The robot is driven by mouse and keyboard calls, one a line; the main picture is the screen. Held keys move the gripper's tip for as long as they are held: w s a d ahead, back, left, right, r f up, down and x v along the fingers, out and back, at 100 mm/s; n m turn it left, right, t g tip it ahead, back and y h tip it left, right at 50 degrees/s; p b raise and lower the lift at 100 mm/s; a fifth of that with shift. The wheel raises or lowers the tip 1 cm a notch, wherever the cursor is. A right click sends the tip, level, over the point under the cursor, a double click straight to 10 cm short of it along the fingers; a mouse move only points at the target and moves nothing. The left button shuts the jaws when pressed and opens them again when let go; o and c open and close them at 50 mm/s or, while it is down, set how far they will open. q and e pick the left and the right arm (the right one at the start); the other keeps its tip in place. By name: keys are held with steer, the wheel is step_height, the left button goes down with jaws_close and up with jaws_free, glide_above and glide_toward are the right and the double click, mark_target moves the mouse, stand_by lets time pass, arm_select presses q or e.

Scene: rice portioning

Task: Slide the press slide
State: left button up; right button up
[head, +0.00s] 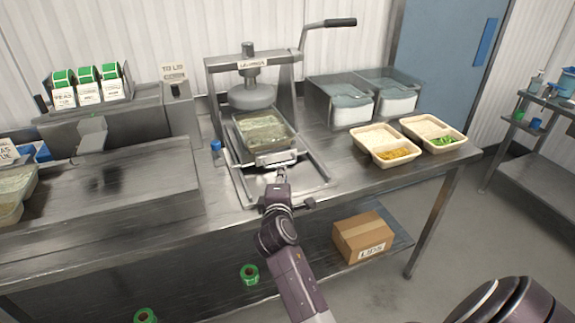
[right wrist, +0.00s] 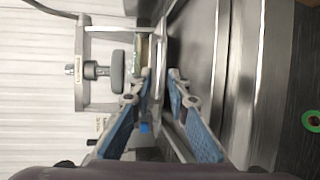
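The metal press (head: 250,62) stands at the back of the steel bench, its round plate raised. Its slide (head: 275,158), a carriage with a front handle bar, sits on rails in front of the frame. A clear tray with pale contents (head: 265,132) stands on the slide, partly beneath the plate. My right gripper (head: 282,174) is at the front of the slide, close to its handle. In the right wrist view, the blue-padded fingers of this gripper (right wrist: 161,74) are apart, with a gap between the tips. Contact with the handle cannot be told. My left gripper is not in view.
Two filled food trays (head: 385,145) (head: 433,134) lie right of the press, before two clear bins (head: 341,103). A label dispenser (head: 90,90) and a raised steel surface (head: 110,190) are at left. A box marked LIDS (head: 362,237) is on the lower shelf.

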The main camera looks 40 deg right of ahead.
mark_target(283, 164)
steer(key=shift+x, duration=3.9)
steer(key=shift+a, duration=0.1)
steer(key=shift+c, duration=0.3)
jaws_close()
steer(key=shift+f, duration=0.1)
